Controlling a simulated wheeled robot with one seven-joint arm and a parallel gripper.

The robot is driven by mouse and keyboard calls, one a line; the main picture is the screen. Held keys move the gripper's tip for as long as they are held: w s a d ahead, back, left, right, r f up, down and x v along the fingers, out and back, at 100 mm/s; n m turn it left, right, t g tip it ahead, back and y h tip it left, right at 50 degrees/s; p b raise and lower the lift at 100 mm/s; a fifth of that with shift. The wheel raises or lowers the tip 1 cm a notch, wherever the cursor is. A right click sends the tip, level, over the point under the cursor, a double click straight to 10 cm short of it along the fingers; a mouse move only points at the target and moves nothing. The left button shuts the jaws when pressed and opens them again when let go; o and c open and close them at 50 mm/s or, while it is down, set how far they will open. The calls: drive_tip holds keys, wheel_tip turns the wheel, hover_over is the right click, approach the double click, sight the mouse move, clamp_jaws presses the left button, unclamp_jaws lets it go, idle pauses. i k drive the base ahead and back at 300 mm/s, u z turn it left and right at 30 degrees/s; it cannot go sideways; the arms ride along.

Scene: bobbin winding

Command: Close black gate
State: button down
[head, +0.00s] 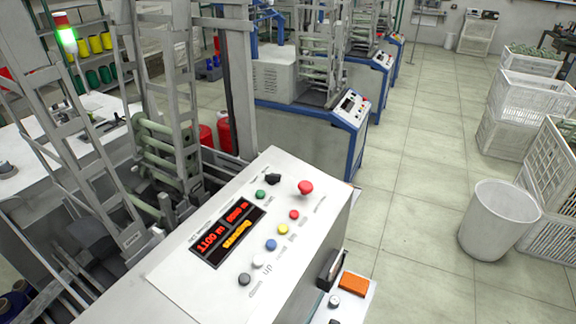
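I cannot make out a black gate for certain. Dark parts (95,240) sit low inside the grey frame of the near winding machine at the left, partly hidden behind its uprights. The machine's white control panel (175,278) is in the lower middle. It has a lit display (228,231) with red and orange text, several coloured buttons, a black knob (272,179) and a red mushroom button (305,188). My gripper is not in view, so its state and place do not show.
A small side shelf at the panel's right holds an orange block (355,284) and a dark holder (329,268). A white bin (499,220) and white crates (519,101) stand at the right. The tiled aisle (420,200) is clear. More machines (346,108) line the back.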

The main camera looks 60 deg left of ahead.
sight(193, 199)
drive_tip(key=i, duration=0.75)
drive_tip(key=u, duration=3.45)
drive_tip(key=i, duration=0.5)
drive_tip(key=z, duration=0.05)
